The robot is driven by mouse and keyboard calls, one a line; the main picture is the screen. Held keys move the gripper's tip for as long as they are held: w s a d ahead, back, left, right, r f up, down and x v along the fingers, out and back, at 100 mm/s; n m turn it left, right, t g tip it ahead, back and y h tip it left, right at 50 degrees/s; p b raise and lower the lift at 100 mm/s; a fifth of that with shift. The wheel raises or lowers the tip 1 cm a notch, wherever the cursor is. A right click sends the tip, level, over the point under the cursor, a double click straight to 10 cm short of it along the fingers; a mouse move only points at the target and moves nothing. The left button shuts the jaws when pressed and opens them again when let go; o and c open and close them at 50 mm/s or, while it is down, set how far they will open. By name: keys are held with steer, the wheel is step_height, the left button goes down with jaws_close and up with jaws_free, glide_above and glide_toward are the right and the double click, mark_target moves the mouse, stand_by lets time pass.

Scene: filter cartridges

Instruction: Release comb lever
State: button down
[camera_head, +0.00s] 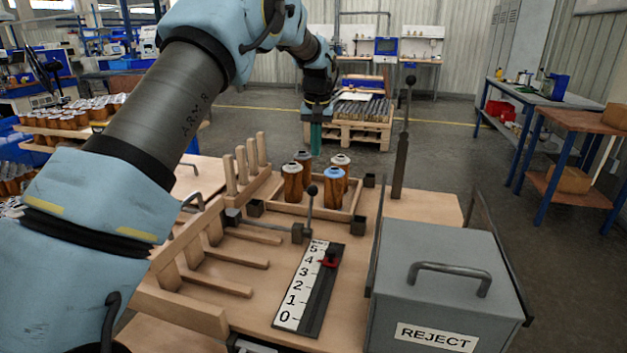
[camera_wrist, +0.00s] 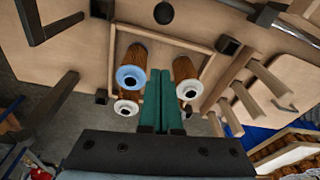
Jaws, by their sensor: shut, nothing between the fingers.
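A short lever with a black ball knob (camera_head: 312,190) stands upright from a grey block in the middle of the table, beside the wooden comb (camera_head: 190,245). A black ball, apparently this knob, shows at the top of the wrist view (camera_wrist: 163,12). A taller lever with a black knob (camera_head: 410,80) stands at the table's right rear; I cannot tell which is the comb lever. My gripper (camera_head: 316,138), with green fingers, is shut and empty above the far side of the cartridge tray, apart from both levers. Its fingers also show in the wrist view (camera_wrist: 165,95).
Several brown filter cartridges (camera_head: 292,182) stand in the wooden tray (camera_head: 300,212), one blue-topped (camera_head: 333,185). A numbered scale (camera_head: 298,290) with a red slider (camera_head: 329,258) lies in front. A grey REJECT box (camera_head: 445,280) stands at right. Upright wooden pegs (camera_head: 242,165) stand left of the tray.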

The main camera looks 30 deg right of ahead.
steer(key=shift+f, duration=0.15)
step_height(320, 180, down, 9)
steer(key=s+a+p, duration=0.1)
steer(key=s+p, duration=0.1)
steer(key=p, duration=0.2)
steer(key=shift+a+p, duration=0.35)
steer(key=shift+a+b, duration=0.15)
steer(key=shift+b, duration=0.25)
